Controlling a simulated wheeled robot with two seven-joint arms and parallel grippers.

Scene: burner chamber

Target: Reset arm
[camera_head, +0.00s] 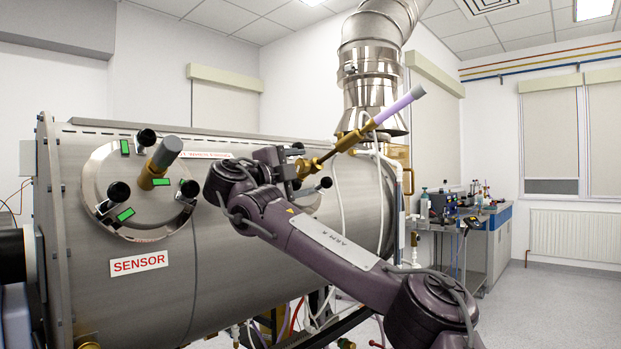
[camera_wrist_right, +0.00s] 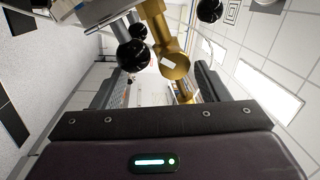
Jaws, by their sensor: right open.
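My right arm comes in from the lower right of the head view. Its gripper (camera_head: 292,168) is beside the chamber's side, close to a brass fitting with a long rod and lilac end (camera_head: 400,106). In the right wrist view the jaws (camera_wrist_right: 155,90) stand apart. A brass piece (camera_wrist_right: 172,62) and black round knobs (camera_wrist_right: 133,55) show beyond them. I see nothing clearly held, and cannot tell whether the gripper touches the brass fitting. My left gripper is not in view.
The steel burner chamber (camera_head: 235,265) fills the left and middle. Its round flange (camera_head: 105,175) carries black knobs, green marks and a grey-tipped brass sensor (camera_head: 161,162). A steel exhaust duct (camera_head: 372,60) rises behind. A bench (camera_head: 490,240) stands right; floor (camera_head: 560,310) there is clear.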

